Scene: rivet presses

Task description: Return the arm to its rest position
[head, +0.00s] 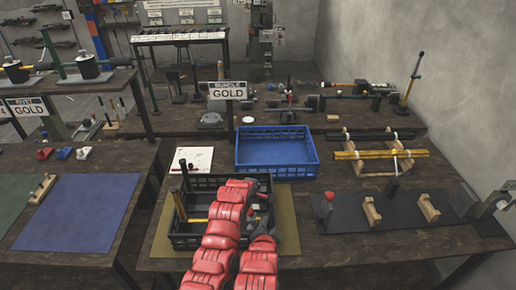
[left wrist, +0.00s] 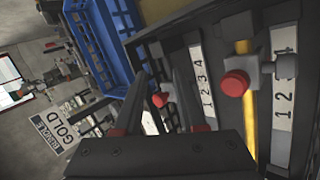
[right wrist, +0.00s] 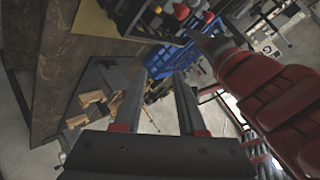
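My two red arms reach up from the bottom middle of the head view. My right gripper (head: 264,230) is partly seen there, near the right side of a black crate (head: 180,241). In the right wrist view my right gripper (right wrist: 158,88) has its two fingers apart with nothing between them. My left gripper is hidden by its arm in the head view. In the left wrist view my left gripper (left wrist: 157,82) has its fingers apart and appears empty, close to the black crate with numbered labels (left wrist: 201,75) and a yellow-handled tool (left wrist: 248,120).
An empty blue crate (head: 277,155) stands behind the black crate. Yellow bars (head: 380,154) lie on wooden supports to the right. A dark mat (head: 345,212) with wooden blocks lies at the right front. A gap separates the tables.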

